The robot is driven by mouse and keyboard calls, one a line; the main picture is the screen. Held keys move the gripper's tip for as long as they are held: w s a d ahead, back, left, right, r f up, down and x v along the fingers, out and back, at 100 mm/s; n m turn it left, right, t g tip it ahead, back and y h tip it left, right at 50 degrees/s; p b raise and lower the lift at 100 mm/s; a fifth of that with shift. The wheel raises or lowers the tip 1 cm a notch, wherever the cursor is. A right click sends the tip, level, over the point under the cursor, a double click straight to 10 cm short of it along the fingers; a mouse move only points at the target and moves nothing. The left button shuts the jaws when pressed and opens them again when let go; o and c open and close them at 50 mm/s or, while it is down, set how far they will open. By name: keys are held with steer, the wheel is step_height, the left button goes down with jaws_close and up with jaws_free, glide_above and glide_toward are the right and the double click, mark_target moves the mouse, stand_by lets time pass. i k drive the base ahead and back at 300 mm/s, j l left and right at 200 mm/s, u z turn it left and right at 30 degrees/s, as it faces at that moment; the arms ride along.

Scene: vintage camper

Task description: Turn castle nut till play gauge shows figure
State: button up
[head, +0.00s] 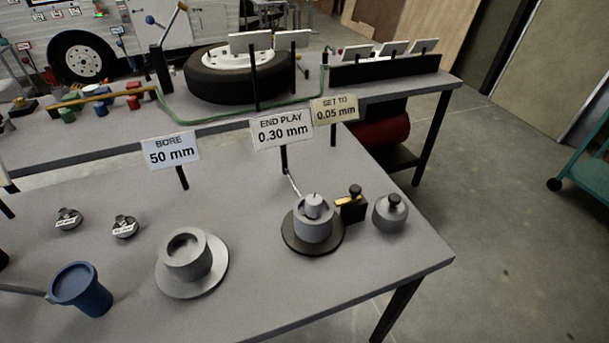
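A grey hub (312,229) stands on a dark round base (334,244) at the right part of the near bench. A small light grey cylindrical piece (313,207), perhaps the castle nut on its spindle, sits upright in the hub's top; slots are too small to make out. The play gauge sign (281,129) behind it reads "END PLAY 0.30 mm". A cream sign (335,109) beside it reads "SET TO 0.05 mm". A thin light rod (293,184) slants between the gauge post and the hub. My gripper is not in view.
Right of the hub are a black block with a knob (352,206) and a grey knobbed pot (391,213). Left are a ring on a plate (185,262), a "BORE 50 mm" sign (171,150), two small labelled parts and a blue cup (80,290). The bench front is clear.

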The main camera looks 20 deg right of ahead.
mark_target(313, 202)
steer(key=i+j+u, duration=0.15)
steer(key=j, duration=0.25)
steer(key=i+j+u, duration=0.15)
steer(key=j, duration=0.25)
steer(key=i+j+u, duration=0.15)
steer(key=i+j, duration=0.1)
steer(key=j, duration=0.1)
